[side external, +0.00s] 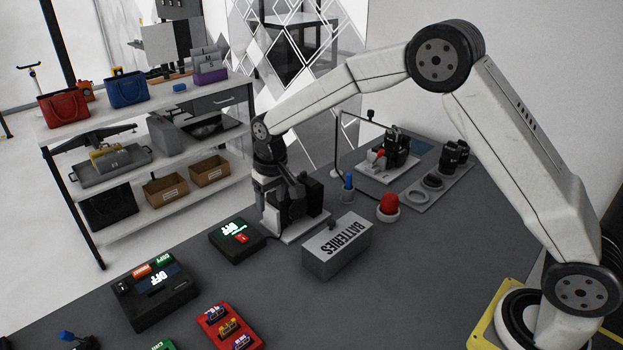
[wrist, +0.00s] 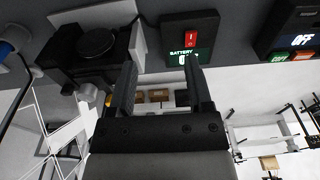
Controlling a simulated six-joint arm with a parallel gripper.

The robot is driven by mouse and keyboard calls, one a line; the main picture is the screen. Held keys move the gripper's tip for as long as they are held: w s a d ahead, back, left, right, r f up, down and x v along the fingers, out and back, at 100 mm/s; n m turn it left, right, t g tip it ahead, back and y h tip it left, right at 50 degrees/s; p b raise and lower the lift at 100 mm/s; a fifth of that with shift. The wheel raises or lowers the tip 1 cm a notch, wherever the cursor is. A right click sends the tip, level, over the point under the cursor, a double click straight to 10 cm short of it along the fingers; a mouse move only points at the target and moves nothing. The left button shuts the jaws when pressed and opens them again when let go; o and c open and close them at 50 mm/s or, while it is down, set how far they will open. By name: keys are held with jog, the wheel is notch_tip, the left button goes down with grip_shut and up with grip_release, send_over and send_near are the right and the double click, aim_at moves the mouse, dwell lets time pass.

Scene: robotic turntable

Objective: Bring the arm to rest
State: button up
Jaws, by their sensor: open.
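My gripper (wrist: 161,68) is open and empty in the wrist view, with its two dark fingers apart and nothing between them. My arm (side external: 445,60) arches over the table from the right in the side external view. Its wrist hangs down at the black machine on a white base plate (side external: 302,230). There the dark fingers are hard to tell from the machine, and I cannot tell whether they touch it. In the wrist view the black machine with a round disc (wrist: 97,42) lies left of the fingers.
A switch box (side external: 237,238) with a lit screen, a grey BATTERIES box (side external: 336,245) and a red button (side external: 389,206) stand close by. A black OFF box (side external: 154,294) and a red tray (side external: 229,326) are nearer. A shelf (side external: 150,97) stands behind. The front right tabletop is clear.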

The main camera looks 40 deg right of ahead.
jog(key=s+d, duration=0.3)
jog(key=s, duration=1)
jog(key=s+d+t, duration=0.1)
jog(key=s+d, duration=0.3)
jog(key=s, duration=0.8)
jog(key=shift+s+d+r+t, duration=0.25)
jog(key=shift+s+r+t, duration=0.05)
jog(key=shift+s+r, duration=0.05)
